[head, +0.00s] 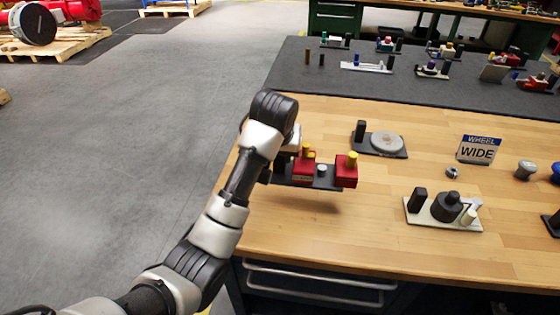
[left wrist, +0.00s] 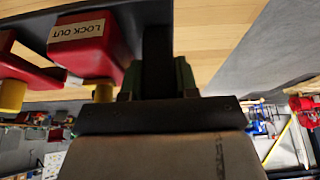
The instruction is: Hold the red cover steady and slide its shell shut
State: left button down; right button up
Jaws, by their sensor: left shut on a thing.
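The red cover is in two red parts on a dark base plate (head: 325,184). The nearer red part (head: 301,174) has a yellow knob and, in the left wrist view, a "LOCK OUT" label. The other red part (head: 347,172), with its own yellow knob, stands apart to the right, with a small grey round piece between them. My left gripper (head: 285,150) is at the plate's left end, largely hidden by my arm in the head view. In the left wrist view its fingers (left wrist: 157,82) are shut on a dark post (left wrist: 157,55) beside the labelled part. My right gripper is out of view.
A dark plate with a grey disc (head: 387,142) stands behind. A "WHEEL WIDE" sign (head: 479,149) and a pale plate with dark cylinders (head: 416,217) are to the right. Bare wooden tabletop (head: 330,240) lies in front. Several assemblies stand on the dark mat (head: 290,75) at the back.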

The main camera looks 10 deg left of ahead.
aim_at(279, 175)
pick_arm(q)
jog(key=shift+f, duration=3.7)
jog(key=shift+s+f, duration=0.1)
jog(key=shift+f, duration=0.35)
jog(key=shift+f, duration=0.15)
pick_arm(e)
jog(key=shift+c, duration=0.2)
